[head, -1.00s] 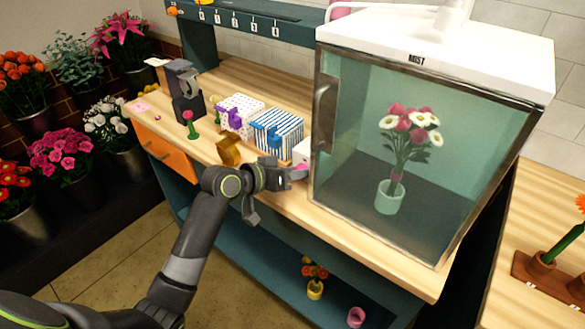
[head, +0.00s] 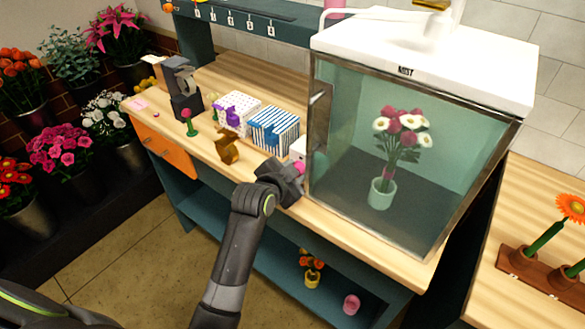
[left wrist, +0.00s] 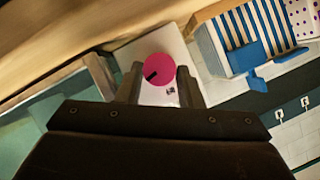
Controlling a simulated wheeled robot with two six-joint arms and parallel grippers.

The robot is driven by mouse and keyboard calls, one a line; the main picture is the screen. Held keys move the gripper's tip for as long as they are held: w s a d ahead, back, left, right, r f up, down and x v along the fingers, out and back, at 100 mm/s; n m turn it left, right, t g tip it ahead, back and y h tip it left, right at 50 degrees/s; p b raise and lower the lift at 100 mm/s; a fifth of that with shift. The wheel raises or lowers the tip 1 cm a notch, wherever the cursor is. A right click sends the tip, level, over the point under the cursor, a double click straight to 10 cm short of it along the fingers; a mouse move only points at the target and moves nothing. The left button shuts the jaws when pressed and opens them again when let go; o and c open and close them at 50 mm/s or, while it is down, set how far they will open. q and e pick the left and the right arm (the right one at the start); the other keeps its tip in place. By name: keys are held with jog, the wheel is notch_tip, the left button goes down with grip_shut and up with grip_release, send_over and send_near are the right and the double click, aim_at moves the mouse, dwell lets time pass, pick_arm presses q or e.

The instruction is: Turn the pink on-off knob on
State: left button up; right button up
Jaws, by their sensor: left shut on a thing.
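The pink knob (left wrist: 160,67) is a round disc with a black mark, on the face of a small white box (left wrist: 150,47). In the left wrist view the mark points toward the lower left. My left gripper (left wrist: 160,78) has one finger on each side of the knob and is shut on it. In the head view a little of the knob (head: 300,166) shows pink beside the left gripper (head: 294,175), which hides most of it. Small print on the box is too small to read. My right gripper is not in view.
A glass cabinet (head: 405,72) with a white top and a potted bouquet inside stands right beside the box. A blue-striped box (head: 274,129), a brown-gold piece (head: 228,149) and a dotted box stand to the left on the wooden bench. The bench front edge runs below the gripper.

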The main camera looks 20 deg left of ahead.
pick_arm(q)
jog(key=shift+s+d+f+m+t+y, duration=0.1)
jog(key=shift+m+t+y, duration=0.2)
jog(key=shift+m, duration=0.2)
jog(key=shift+d+m+t+y, duration=0.1)
jog(key=shift+m+t+y, duration=0.15)
jog(key=shift+m, duration=0.25)
jog(key=o, duration=1)
jog(key=shift+a, duration=0.1)
jog(key=shift+f, duration=0.1)
jog(key=shift+p, duration=0.35)
